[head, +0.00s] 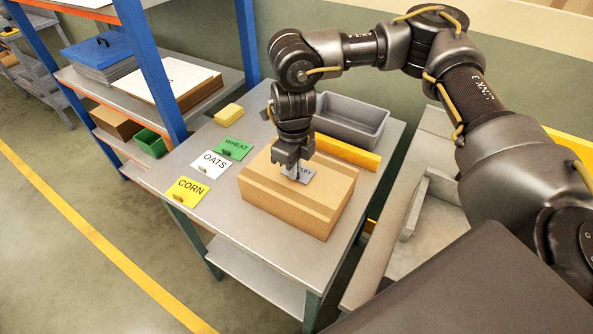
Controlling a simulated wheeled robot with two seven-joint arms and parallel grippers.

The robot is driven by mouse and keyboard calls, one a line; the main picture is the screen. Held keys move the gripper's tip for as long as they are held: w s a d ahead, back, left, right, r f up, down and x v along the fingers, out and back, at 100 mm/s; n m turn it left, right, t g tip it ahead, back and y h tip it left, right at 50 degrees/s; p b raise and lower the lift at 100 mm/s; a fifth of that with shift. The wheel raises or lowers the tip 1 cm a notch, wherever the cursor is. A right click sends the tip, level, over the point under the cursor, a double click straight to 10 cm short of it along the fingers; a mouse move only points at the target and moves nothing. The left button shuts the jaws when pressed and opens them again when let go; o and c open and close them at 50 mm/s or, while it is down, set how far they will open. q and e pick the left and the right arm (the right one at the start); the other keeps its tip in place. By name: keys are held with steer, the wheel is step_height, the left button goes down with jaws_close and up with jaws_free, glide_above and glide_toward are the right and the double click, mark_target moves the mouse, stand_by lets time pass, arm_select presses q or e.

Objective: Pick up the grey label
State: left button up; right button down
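The grey label (307,174) lies on top of the brown cardboard box (262,198), with dark letters ending in "EY" showing. My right gripper (292,175) points down over the label and hides its left part. Its fingertips are at or very close to the label. I cannot tell whether the fingers are closed on it. My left gripper is not in view.
The box stands on a grey table (205,231). Left of it lie a green WHEAT label (234,149), a white OATS label (211,164) and a yellow CORN label (187,191). A grey bin (349,121) and a yellow bar (347,153) are behind; a blue-post shelf (150,68) stands left.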

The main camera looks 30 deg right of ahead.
steer(key=shift+w+r+b, duration=0.1)
steer(key=shift+r+b, duration=0.3)
steer(key=shift+r, duration=0.2)
steer(key=s+a+r+b, duration=0.5)
steer(key=s+a+r, duration=0.2)
steer(key=s+r, duration=0.4)
steer(key=shift+s+a+r, duration=0.4)
steer(key=shift+s, duration=0.05)
steer(key=shift+r, duration=0.1)
step_height(320, 180, up, 5)
steer(key=p, duration=0.4)
steer(key=shift+d, duration=0.15)
